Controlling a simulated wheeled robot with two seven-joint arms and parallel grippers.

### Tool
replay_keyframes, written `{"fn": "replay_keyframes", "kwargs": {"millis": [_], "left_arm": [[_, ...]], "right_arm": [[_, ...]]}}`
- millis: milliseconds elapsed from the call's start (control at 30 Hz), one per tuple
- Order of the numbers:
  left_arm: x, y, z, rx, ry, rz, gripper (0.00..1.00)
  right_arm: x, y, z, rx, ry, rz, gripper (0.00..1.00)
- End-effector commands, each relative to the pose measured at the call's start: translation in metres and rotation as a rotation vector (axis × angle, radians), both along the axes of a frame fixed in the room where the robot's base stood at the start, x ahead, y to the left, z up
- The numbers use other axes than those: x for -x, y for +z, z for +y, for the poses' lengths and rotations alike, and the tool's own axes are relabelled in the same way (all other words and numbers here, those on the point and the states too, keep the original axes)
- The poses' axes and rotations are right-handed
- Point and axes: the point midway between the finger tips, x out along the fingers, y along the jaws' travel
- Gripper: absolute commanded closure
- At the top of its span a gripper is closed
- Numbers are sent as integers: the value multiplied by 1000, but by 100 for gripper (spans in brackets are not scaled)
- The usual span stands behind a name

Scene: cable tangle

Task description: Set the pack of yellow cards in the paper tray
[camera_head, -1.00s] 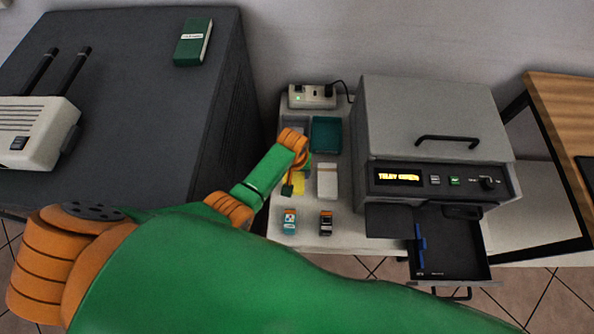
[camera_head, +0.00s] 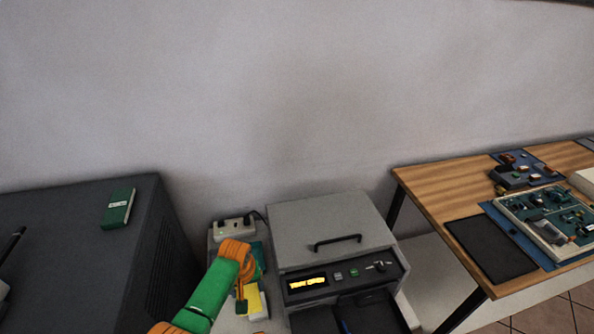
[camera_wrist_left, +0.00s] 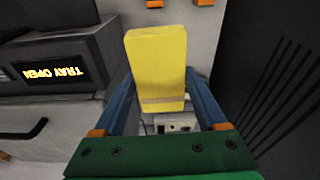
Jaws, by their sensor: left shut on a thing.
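The pack of yellow cards (camera_wrist_left: 157,62) is between the blue fingers of my left gripper (camera_wrist_left: 160,82), which is shut on it. In the head view the yellow pack (camera_head: 254,301) shows partly, beside my left gripper (camera_head: 242,304) and left of the grey machine. The paper tray (camera_head: 375,314) is the dark pulled-out drawer at the machine's front, cut off by the lower picture edge. The machine's display reads "TRAY OPEN" in the wrist view. My right gripper is not in view.
The grey machine (camera_head: 330,232) with a black handle stands right of my left gripper. A power strip (camera_head: 234,227) is behind the gripper. A dark cabinet with a green book (camera_head: 118,207) is at left. A wooden table (camera_head: 440,190) with electronics is at right.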

Motion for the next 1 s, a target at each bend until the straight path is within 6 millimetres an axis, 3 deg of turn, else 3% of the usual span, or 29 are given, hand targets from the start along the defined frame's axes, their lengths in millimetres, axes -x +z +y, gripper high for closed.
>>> {"fn": "replay_keyframes", "kwargs": {"millis": [33,200,333,433,667,833,1000], "left_arm": [[-15,17,-1,-4,6,-7,88],[-48,78,-10,-3,9,-5,88],[-61,131,-23,-6,-25,-6,88],[-57,171,-36,-7,-79,-8,88],[-20,217,-49,-8,-192,-4,88],[31,229,-43,-9,-272,0,88],[91,228,-17,-8,-313,1,88]], "right_arm": [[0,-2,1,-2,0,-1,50],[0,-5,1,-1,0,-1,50],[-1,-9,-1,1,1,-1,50],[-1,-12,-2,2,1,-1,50],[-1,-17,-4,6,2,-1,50],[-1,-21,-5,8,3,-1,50],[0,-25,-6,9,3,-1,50]]}}
